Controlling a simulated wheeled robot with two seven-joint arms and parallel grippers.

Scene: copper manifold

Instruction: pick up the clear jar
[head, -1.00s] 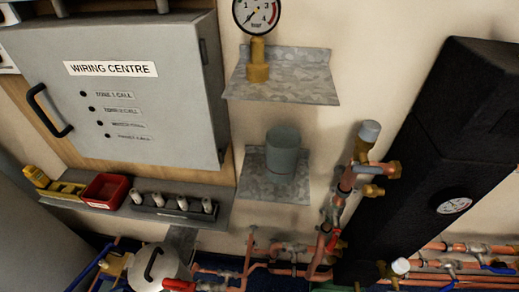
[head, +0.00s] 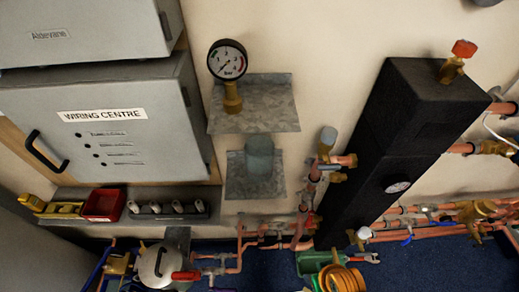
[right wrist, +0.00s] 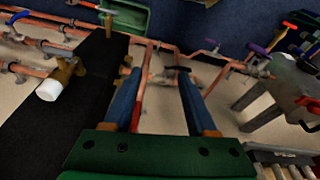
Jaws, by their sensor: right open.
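The clear jar (head: 259,153) looks like a bluish-grey, see-through cylinder. It stands upright on the lower galvanised metal shelf (head: 240,188) on the wall in the head view. I cannot make out the jar in the right wrist view. My right gripper (right wrist: 158,85) shows there with two blue fingers spread apart and nothing visible held between them. Copper pipework shows beyond and between the fingers. Neither gripper shows in the head view, so the distance from my right gripper to the jar cannot be told.
Above the jar, an upper shelf (head: 275,104) holds a pressure gauge (head: 228,62). The wiring centre box (head: 150,145) is to the left, above a ledge with a red tray (head: 104,205). Copper pipes and a valve (head: 328,140) stand right, beside a tall black unit (head: 385,135).

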